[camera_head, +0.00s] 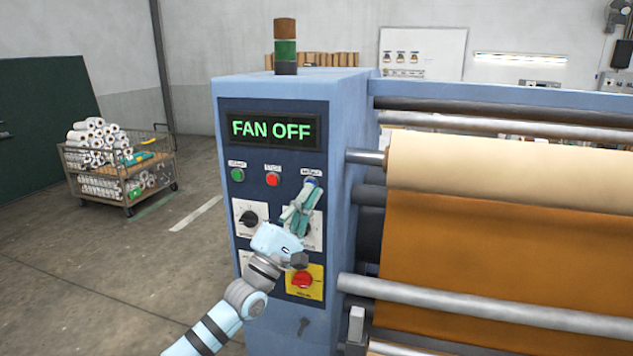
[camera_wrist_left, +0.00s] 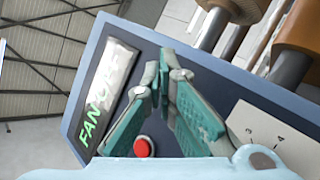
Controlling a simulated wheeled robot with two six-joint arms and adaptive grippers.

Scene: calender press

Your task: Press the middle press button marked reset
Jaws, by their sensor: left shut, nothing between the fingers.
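The blue control panel has a row of three buttons under small labels that are too small to read surely. A green button (camera_head: 238,175) is on the left and a red button (camera_head: 272,179) is in the middle; the red one also shows in the wrist view (camera_wrist_left: 143,147). A blue button (camera_head: 312,179) is on the right, partly hidden by my fingertips. My left gripper (camera_head: 309,187) is shut and empty, its teal fingertips (camera_wrist_left: 164,66) at or just in front of the blue button. I cannot tell whether they touch. My right gripper is out of view.
A display (camera_head: 272,130) reading FAN OFF sits above the buttons. A black knob (camera_head: 248,217) and a red knob on a yellow plate (camera_head: 303,279) are below. Rollers with orange sheet (camera_head: 500,265) stand on the right. A cart of rolls (camera_head: 118,165) stands at far left.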

